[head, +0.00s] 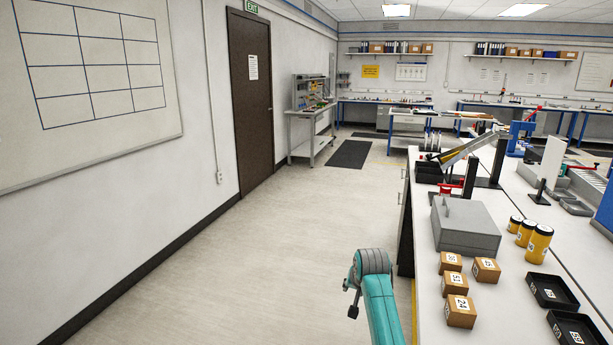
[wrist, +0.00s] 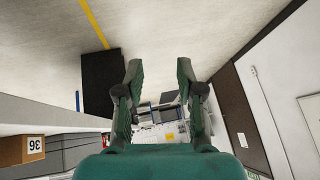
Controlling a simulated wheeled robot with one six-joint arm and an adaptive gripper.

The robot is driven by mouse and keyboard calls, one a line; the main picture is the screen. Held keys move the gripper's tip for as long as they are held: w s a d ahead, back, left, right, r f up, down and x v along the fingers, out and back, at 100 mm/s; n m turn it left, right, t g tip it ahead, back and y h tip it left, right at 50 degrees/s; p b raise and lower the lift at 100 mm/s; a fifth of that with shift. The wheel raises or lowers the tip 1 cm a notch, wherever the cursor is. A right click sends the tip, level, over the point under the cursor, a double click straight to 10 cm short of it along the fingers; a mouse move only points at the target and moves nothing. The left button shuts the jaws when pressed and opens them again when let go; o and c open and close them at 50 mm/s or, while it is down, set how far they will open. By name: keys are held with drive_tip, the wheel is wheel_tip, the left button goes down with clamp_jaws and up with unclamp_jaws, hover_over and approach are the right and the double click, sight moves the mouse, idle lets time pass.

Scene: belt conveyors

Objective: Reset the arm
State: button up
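My gripper (wrist: 159,64) shows in the wrist view with its two green fingers spread apart and nothing between them. It is open and empty, above the floor beside the workbench. In the head view my teal arm rises at the bottom centre, just left of the bench edge. The fingers cannot be made out in that view.
The white workbench (head: 520,211) on the right carries a grey box (head: 464,228), several small numbered cartons (head: 460,312), yellow canisters (head: 538,243) and black trays (head: 551,291). In the wrist view, a carton marked 36 (wrist: 22,149) is at lower left. The floor (head: 215,270) left of the bench is clear.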

drive_tip(key=s+d+f+t, duration=0.2)
drive_tip(key=s+f, duration=1.4)
drive_tip(key=f, duration=0.3)
drive_tip(key=s+d+f+n+t, duration=0.1)
drive_tip(key=s+f, duration=0.2)
drive_tip(key=s, duration=0.7)
drive_tip(key=s+f+t, duration=0.1)
drive_tip(key=s+f, duration=0.2)
drive_tip(key=s, duration=0.8)
drive_tip(key=s+r+n+t, duration=0.1)
drive_tip(key=s+r, duration=0.2)
drive_tip(key=s, duration=0.7)
drive_tip(key=s+r+t, duration=0.1)
drive_tip(key=s+r, duration=0.3)
drive_tip(key=s, duration=0.6)
drive_tip(key=s+d+r+n+t, duration=0.1)
drive_tip(key=s+r+t, duration=0.1)
drive_tip(key=s+r, duration=1.2)
wheel_tip(320, 180, up, 3)
drive_tip(key=shift+f, duration=0.1)
drive_tip(key=shift+s+d, duration=0.1)
